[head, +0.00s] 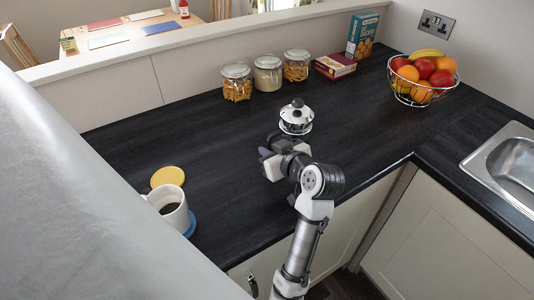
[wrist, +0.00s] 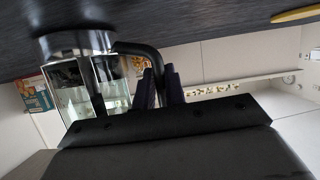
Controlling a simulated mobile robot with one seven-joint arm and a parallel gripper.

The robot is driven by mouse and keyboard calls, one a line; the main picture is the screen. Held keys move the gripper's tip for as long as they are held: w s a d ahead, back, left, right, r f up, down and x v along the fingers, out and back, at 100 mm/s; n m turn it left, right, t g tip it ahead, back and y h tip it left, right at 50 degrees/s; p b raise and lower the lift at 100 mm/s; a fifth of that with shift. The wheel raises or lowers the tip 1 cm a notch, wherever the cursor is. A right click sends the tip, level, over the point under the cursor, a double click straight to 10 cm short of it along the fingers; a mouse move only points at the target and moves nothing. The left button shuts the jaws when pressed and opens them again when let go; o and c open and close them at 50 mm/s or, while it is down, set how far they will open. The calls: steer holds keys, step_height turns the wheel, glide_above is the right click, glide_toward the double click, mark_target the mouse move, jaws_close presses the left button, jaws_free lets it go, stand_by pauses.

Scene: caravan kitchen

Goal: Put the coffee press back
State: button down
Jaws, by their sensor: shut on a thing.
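The coffee press (head: 296,117), with a silver lid and dark knob, is over the middle of the dark counter, in front of the jars. My gripper (head: 270,150) is in front of it, shut on its dark handle. In the wrist view, which looks upside down, the press's glass body and metal band (wrist: 75,43) show at the left. The handle (wrist: 145,50) runs between my gripper's fingers (wrist: 160,88). The press looks upright. I cannot tell whether its base touches the counter. My gripper and arm hide part of its lower body in the head view.
A white mug (head: 170,206) of dark liquid stands on a blue coaster (head: 192,226) at the left, beside a yellow disc (head: 167,176). Several jars (head: 268,74) and boxes (head: 336,66) line the back. A fruit bowl (head: 422,88) is right, near the sink (head: 510,160).

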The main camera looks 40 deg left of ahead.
steer(key=shift+r, duration=0.1)
steer(key=c, duration=1.8)
jaws_free()
steer(key=shift+f, duration=0.25)
steer(key=shift+c, duration=0.2)
steer(key=o, duration=0.4)
steer(key=shift+r, duration=0.1)
steer(key=shift+d+r, duration=0.1)
steer(key=shift+v, duration=6)
